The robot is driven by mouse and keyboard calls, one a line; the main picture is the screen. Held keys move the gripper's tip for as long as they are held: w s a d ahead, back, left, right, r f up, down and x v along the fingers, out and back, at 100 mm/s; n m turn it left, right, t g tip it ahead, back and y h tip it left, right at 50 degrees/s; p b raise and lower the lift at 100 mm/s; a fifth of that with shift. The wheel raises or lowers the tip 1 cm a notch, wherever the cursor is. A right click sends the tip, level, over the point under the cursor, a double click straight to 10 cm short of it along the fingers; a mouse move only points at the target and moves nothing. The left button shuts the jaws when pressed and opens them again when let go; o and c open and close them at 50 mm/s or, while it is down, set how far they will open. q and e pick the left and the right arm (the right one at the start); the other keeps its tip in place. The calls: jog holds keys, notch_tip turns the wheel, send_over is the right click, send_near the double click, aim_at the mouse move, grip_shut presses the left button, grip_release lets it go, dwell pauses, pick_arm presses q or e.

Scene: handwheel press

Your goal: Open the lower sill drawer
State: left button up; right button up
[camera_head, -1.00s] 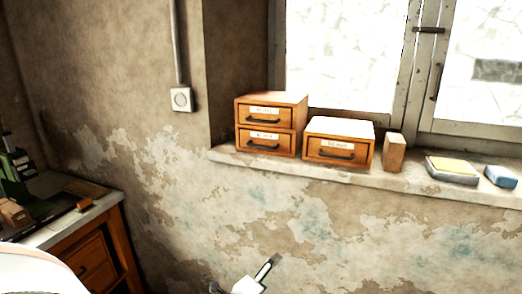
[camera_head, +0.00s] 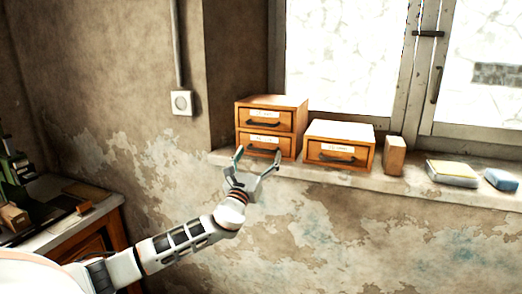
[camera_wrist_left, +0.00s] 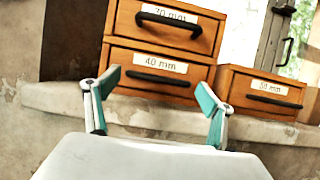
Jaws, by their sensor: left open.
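A two-drawer wooden cabinet (camera_head: 271,127) stands on the window sill. Its lower drawer (camera_head: 264,145) has a dark bar handle and is shut; in the left wrist view this drawer (camera_wrist_left: 160,71) carries a "40 mm" label above its handle. The upper drawer (camera_wrist_left: 168,22) is also shut. My left gripper (camera_head: 257,159) is open and empty, just in front of the lower drawer and a little below its handle. In the left wrist view the fingers (camera_wrist_left: 157,93) are spread to either side of the lower drawer's handle, apart from it. My right gripper is out of view.
A single-drawer box (camera_head: 339,144), labelled "50 mm" in the left wrist view, stands right of the cabinet. A workbench stands at the lower left.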

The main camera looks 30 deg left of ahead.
aim_at(263, 143)
pick_arm(q)
jog(key=shift+x, duration=1.15)
